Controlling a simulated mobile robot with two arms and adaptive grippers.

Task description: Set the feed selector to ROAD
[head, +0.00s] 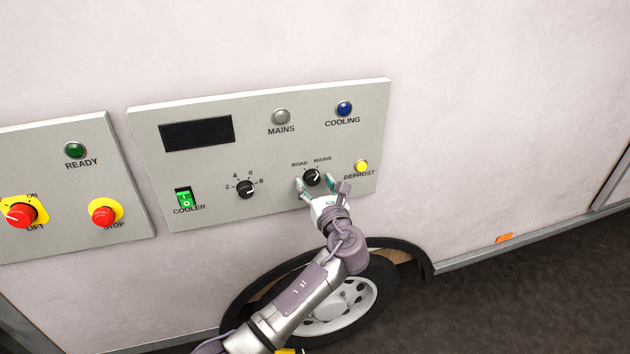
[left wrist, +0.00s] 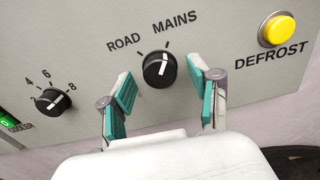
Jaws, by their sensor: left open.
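The feed selector (head: 312,177) is a black round knob on the grey panel, under the ROAD and MAINS labels. In the left wrist view the knob (left wrist: 158,69) has its white line tilted up and right, towards the MAINS mark. My left gripper (head: 317,186) is open in front of the knob. My right gripper is in neither view.
The yellow DEFROST button (head: 361,166) is close right of the selector. The numbered cooler dial (head: 246,189) and green COOLER switch (head: 184,198) are to the left. Farther left are the red STOP button (head: 103,215) and LIFT knob (head: 20,215). A wheel (head: 345,303) is below.

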